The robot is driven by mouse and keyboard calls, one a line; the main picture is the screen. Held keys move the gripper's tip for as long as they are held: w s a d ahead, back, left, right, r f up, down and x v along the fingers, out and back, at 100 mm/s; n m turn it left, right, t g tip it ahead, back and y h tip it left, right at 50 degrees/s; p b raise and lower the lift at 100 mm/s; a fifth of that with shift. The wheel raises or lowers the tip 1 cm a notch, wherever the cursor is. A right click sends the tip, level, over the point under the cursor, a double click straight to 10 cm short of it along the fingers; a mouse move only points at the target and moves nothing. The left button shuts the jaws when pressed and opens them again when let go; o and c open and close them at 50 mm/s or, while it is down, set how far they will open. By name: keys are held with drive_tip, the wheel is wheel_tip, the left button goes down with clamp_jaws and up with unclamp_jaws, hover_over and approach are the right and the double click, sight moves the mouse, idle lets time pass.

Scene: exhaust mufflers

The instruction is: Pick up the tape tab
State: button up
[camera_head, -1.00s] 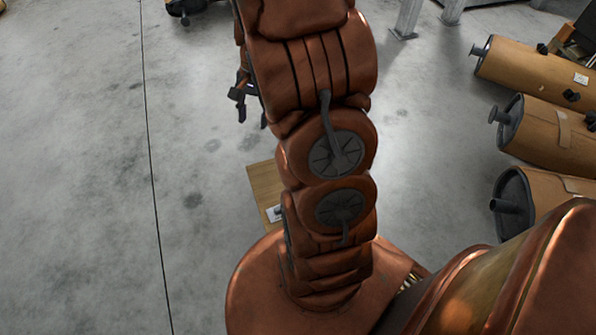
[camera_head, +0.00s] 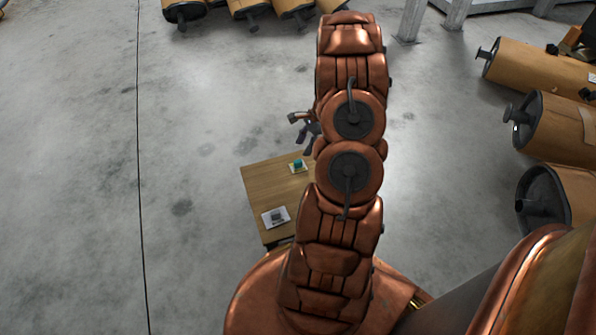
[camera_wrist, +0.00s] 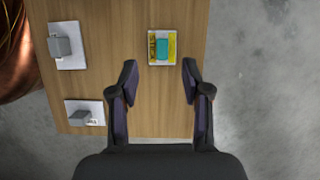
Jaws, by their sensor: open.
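A small teal block (camera_wrist: 162,49) sits on a white and yellow card (camera_wrist: 152,60) on a wooden table (camera_wrist: 110,25); it also shows in the head view (camera_head: 298,164). It may be the tape tab; I cannot tell for sure. My gripper (camera_wrist: 160,67) is open and empty above the table, its fingertips on either side of the card's near edge in the wrist view, apart from the block. In the head view my gripper (camera_head: 304,132) is partly hidden beside my arm.
Two grey pieces lie on white cards: an upper one (camera_wrist: 61,47) and a lower one (camera_wrist: 80,117). Large brown mufflers (camera_head: 555,125) lie at the right, more at the back. Open concrete floor surrounds the table (camera_head: 262,184).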

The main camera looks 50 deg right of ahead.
sight(298, 161)
drive_tip(key=shift+d+f+b+x, duration=0.15)
drive_tip(key=shift+b+x, duration=0.4)
drive_tip(key=shift+x, duration=0.95)
drive_tip(key=shift+d+b+x, duration=0.2)
drive_tip(key=shift+b+x, duration=0.35)
drive_tip(key=shift+x, duration=0.95)
drive_tip(key=shift+d+f+b+x, duration=0.15)
drive_tip(key=shift+b+x, duration=0.4)
drive_tip(key=shift+x, duration=0.95)
drive_tip(key=shift+r, duration=0.15)
drive_tip(key=shift+c, duration=0.2)
drive_tip(key=c, duration=0.8)
